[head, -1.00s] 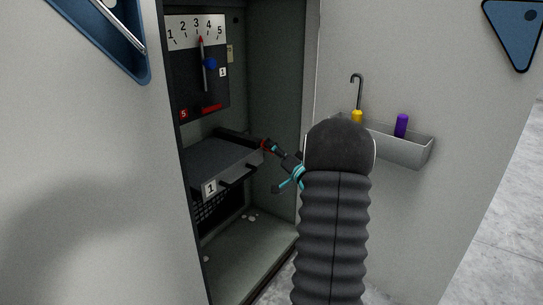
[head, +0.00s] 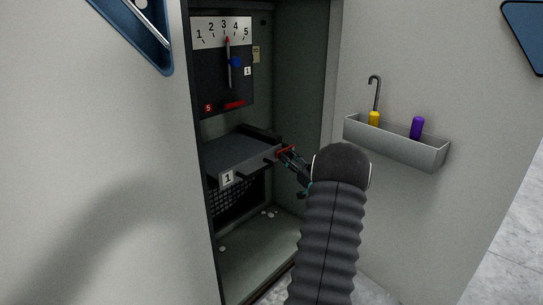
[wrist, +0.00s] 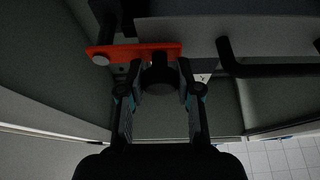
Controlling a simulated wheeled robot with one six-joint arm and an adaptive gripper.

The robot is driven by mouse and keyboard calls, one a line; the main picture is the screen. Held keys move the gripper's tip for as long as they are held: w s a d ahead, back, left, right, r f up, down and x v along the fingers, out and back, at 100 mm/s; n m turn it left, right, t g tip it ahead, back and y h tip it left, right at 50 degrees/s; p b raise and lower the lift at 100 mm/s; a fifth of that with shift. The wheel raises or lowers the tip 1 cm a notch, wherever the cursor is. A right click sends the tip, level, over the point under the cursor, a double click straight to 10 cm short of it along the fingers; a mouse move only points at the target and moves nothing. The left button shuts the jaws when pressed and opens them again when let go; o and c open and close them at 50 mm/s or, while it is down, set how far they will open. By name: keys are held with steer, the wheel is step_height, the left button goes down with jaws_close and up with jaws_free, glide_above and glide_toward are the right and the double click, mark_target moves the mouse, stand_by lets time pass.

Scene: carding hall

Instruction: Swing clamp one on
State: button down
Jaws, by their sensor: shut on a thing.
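Clamp one shows as a short orange-red bar (wrist: 125,52) with a dark round knob (wrist: 158,76) at the front right of the dark box marked 1 (head: 228,178). In the head view its red bar (head: 284,152) is small, beside the box's right end. My gripper (wrist: 161,68) is shut on the clamp's knob, one finger on each side. In the head view my gripper (head: 291,160) reaches in from the right, partly hidden by my arm. The bar lies across the box's edge in the wrist view; whether it is latched I cannot tell.
The box sits inside an open grey cabinet (head: 303,75). Above it is a panel (head: 210,75) with a 1-to-5 scale and red pointer. A dark handle bar (wrist: 270,70) juts out beside the clamp. A wall tray (head: 400,146) holds yellow- and purple-handled tools at right.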

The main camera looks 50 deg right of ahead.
steer(key=shift+d+f, duration=0.1)
steer(key=shift+f, duration=0.05)
stand_by(0.4)
steer(key=c, duration=0.9)
jaws_free()
steer(key=shift+s, duration=0.1)
steer(key=shift+o, duration=0.6)
steer(key=v, duration=1.2)
steer(key=shift+n, duration=0.3)
